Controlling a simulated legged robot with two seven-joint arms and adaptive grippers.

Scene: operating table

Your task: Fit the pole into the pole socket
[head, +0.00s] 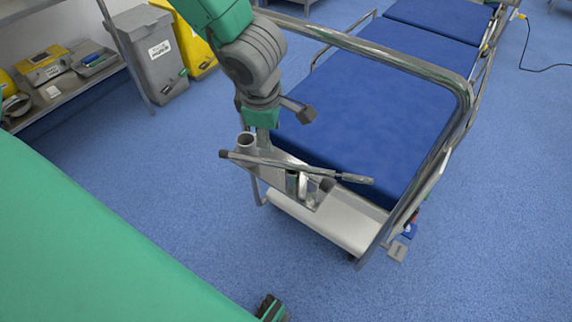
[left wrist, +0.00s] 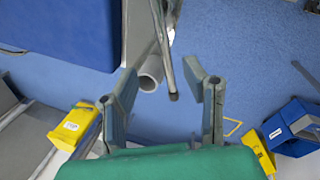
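My left gripper (head: 268,112) is above the corner of the bed frame in the head view. Its two fingers stand wide apart in the left wrist view (left wrist: 160,92), with nothing between their tips. The pole socket, a short grey upright tube with an open top (head: 247,141), is just below the gripper. It also shows between and beyond the fingers in the left wrist view (left wrist: 151,74). A thin metal pole with dark ends (head: 275,166) lies across the bracket beside the socket; one dark-ended rod (left wrist: 165,60) shows beside the tube in the left wrist view.
The bed has a blue mattress (head: 355,110) and a curved metal rail (head: 400,60). A white ledge (head: 320,222) lies below the bracket. Grey (head: 150,55) and yellow (head: 190,45) bins and a shelf (head: 75,85) stand at left.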

